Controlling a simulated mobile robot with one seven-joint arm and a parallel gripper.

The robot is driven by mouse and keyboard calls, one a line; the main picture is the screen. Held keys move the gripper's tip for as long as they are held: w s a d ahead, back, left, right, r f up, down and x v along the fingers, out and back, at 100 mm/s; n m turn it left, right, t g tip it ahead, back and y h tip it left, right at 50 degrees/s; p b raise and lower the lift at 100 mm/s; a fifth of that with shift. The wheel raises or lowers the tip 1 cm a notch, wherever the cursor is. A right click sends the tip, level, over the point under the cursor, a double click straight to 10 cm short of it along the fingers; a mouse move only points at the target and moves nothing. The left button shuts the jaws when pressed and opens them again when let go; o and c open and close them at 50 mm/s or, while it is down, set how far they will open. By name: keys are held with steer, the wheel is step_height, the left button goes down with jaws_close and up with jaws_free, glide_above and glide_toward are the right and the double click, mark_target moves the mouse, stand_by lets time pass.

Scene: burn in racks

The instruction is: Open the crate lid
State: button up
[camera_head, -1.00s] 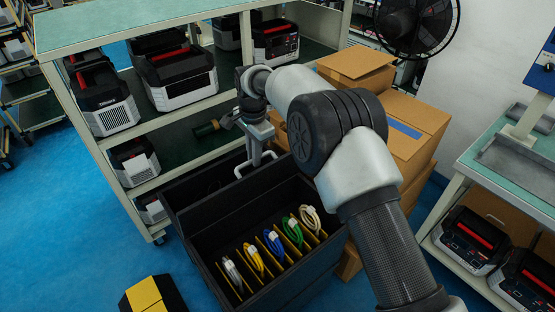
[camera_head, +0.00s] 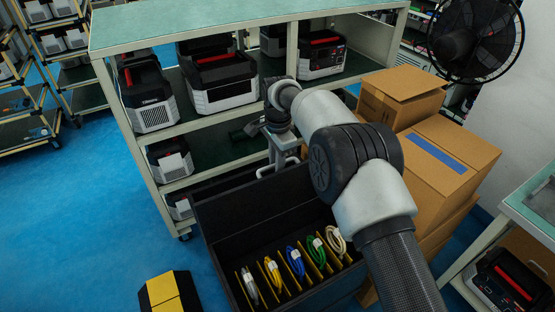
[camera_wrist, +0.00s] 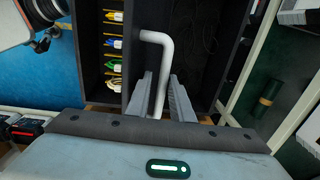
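The black crate (camera_head: 226,270) is open in the head view, with several coiled cables on yellow dividers inside. Its lid (camera_head: 200,187) is swung back on the far side, by the rack, and is partly hidden by the crate wall and my arm. A white bent handle (camera_head: 264,172) shows at the lid. In the wrist view my gripper (camera_wrist: 161,82) has its two grey fingers on either side of the white handle (camera_wrist: 166,52), close around it. The handle also shows against the black lid (camera_wrist: 200,40). My gripper (camera_head: 282,160) is small in the head view.
A green-topped rack (camera_head: 150,32) with black-and-white devices stands right behind the crate. Cardboard boxes (camera_head: 436,160) are stacked close to its right, and a black fan (camera_head: 474,40) stands behind them. Blue floor (camera_head: 95,180) is clear at the left.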

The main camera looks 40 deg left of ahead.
steer(key=shift+o, duration=0.6)
steer(key=shift+w+a, duration=0.1)
steer(key=shift+a, duration=0.05)
steer(key=shift+w+r, duration=0.1)
steer(key=shift+r, duration=0.35)
step_height(320, 180, up, 17)
steer(key=d+p, duration=0.1)
steer(key=p, duration=0.1)
steer(key=shift+s, duration=0.25)
steer(key=shift+f, duration=0.1)
